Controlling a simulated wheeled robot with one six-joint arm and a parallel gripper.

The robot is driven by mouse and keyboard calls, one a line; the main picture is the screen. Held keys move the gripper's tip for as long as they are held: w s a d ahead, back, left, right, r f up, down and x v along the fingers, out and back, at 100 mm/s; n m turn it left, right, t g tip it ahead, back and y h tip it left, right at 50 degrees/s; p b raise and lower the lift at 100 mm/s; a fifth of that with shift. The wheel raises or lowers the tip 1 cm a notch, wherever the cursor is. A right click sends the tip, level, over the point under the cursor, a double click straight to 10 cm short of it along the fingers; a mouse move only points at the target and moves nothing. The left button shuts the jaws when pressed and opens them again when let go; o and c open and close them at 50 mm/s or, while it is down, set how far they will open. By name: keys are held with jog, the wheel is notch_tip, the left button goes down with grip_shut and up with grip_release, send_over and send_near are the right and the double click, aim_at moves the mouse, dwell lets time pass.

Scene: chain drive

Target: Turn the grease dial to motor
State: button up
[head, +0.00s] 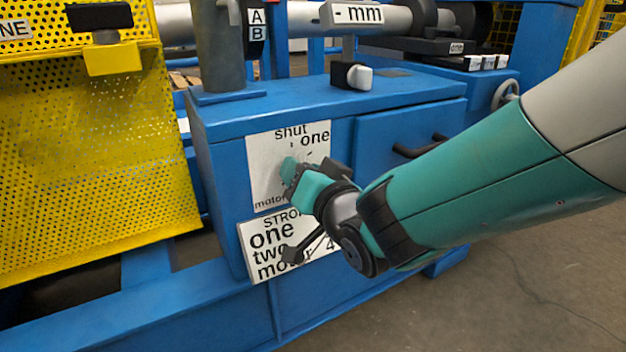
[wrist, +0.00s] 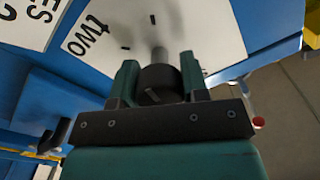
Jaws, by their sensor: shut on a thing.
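The grease dial's white plate (head: 262,150) is on the front of the blue cabinet. It reads "shut" at the top, "one" at upper right and "motor" at lower left. In the wrist view the word "two" shows on the plate (wrist: 103,22). My gripper (head: 290,172) is at the plate and hides its middle and lower right in the head view. In the wrist view my gripper (wrist: 158,80) is shut on the dark round dial knob (wrist: 158,88), one finger on each side. I cannot tell which word the knob points to.
Below is a second white plate (head: 262,262) reading "one", "two", "motor", with a black lever (head: 305,245) in front. A drawer with a dark handle (head: 415,150) is to the right. A black-and-white knob (head: 352,76) stands on top. A yellow mesh guard (head: 90,160) is at left.

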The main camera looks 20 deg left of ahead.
jog(key=shift+s+a+m+b, duration=0.1)
jog(key=shift+m+b, duration=0.5)
jog(key=shift+m, duration=1)
jog(key=o, duration=0.9)
jog(key=shift+o, duration=0.2)
